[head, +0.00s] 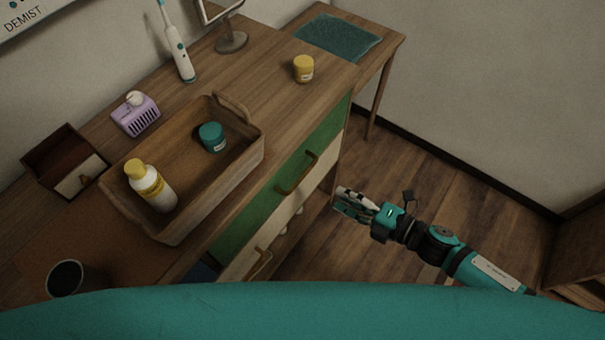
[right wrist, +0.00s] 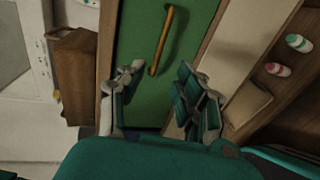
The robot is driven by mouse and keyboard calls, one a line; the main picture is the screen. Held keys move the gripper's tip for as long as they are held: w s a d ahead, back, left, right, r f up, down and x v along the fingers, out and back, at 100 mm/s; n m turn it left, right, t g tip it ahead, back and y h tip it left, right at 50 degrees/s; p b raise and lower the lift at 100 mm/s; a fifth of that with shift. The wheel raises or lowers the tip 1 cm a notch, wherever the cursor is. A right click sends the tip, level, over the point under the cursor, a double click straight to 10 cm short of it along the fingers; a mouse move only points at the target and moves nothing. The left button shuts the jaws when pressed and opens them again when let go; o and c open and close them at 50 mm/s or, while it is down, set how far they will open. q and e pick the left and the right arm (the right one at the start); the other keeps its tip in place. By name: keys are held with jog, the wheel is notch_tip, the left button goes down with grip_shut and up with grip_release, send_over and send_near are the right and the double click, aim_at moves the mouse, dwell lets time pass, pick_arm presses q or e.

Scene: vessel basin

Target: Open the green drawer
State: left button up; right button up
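The green drawer (head: 268,205) is set in the front of the wooden cabinet, under its top, and looks shut. Its bar handle (head: 298,174) is brass-coloured and sticks out from the drawer front. My right gripper (head: 347,200) is in front of the cabinet, to the right of the handle and apart from it. In the right wrist view, the handle (right wrist: 162,40) stands ahead of the spread fingers of this gripper (right wrist: 158,92), which are open and empty. The green drawer front (right wrist: 137,60) fills the middle of that view. My left gripper is not in view.
A wooden tray (head: 252,152) with a white bottle (head: 152,188) and a teal jar (head: 212,137) stands on the cabinet top. A yellow jar (head: 303,68) stands farther back. A pale drawer with another handle (head: 260,263) lies below the green one.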

aim_at(302, 176)
jog(key=x, duration=1.3)
jog(key=shift+p, duration=0.4)
grip_shut()
